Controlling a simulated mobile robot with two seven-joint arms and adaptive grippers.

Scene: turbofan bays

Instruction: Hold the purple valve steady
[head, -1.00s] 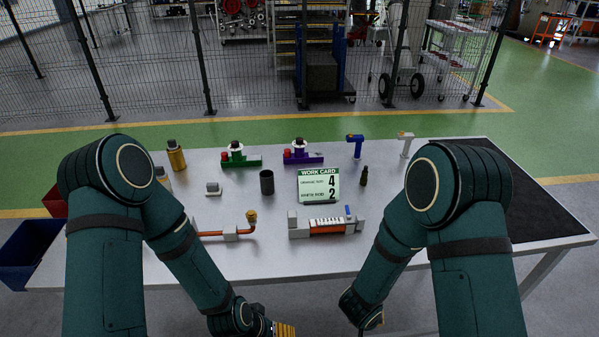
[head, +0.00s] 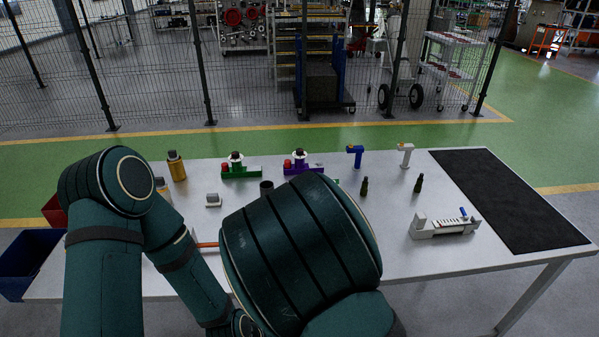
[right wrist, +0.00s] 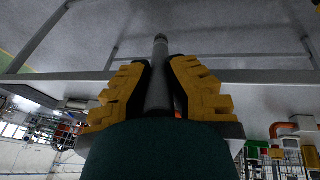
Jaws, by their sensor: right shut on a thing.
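The purple valve (head: 304,168) stands on the table, with a red knob and a black-and-white top. My right arm covers its lower right part in the head view. My right gripper (right wrist: 160,88) shows only in the right wrist view. Its yellow fingers are closed on a grey cylindrical rod (right wrist: 158,72), which sticks out past the fingertips. The rod and gripper appear apart from the purple valve.
A green valve (head: 238,171) stands left of the purple one. A dark cup (head: 266,187), two dark bottles (head: 364,187) (head: 418,184) and a grey fixture (head: 443,226) are also on the table (head: 395,262). A black mat (head: 510,200) covers the right end. Blue bin (head: 28,262) at left.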

